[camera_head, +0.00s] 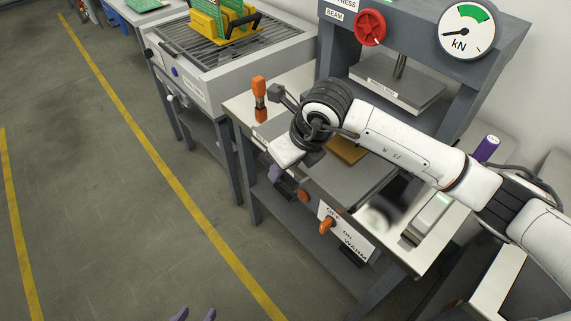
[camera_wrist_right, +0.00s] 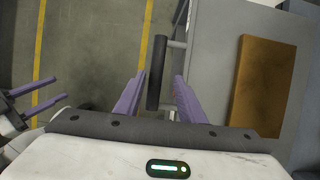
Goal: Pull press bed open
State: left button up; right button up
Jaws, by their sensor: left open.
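The press bed (camera_head: 357,187) is a flat grey plate under the press, with a brown slab (camera_head: 345,149) lying on it. In the right wrist view the bed (camera_wrist_right: 217,80) has a black bar handle (camera_wrist_right: 157,72) standing off its edge. My right gripper (camera_wrist_right: 160,76) is open, with one purple finger on each side of the handle and small gaps showing. In the head view my right wrist mostly hides this gripper. My left gripper (camera_head: 195,315) shows only its purple fingertips at the bottom edge, apart and empty, over the floor.
The press has a red knob (camera_head: 370,27), a dial (camera_head: 467,30) and a raised platen (camera_head: 398,88). An orange switch (camera_head: 327,225) is on the front. The floor before the bench is clear.

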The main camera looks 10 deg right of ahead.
jog(key=v, duration=1)
jog(key=shift+b, duration=0.3)
jog(key=shift+r, duration=0.1)
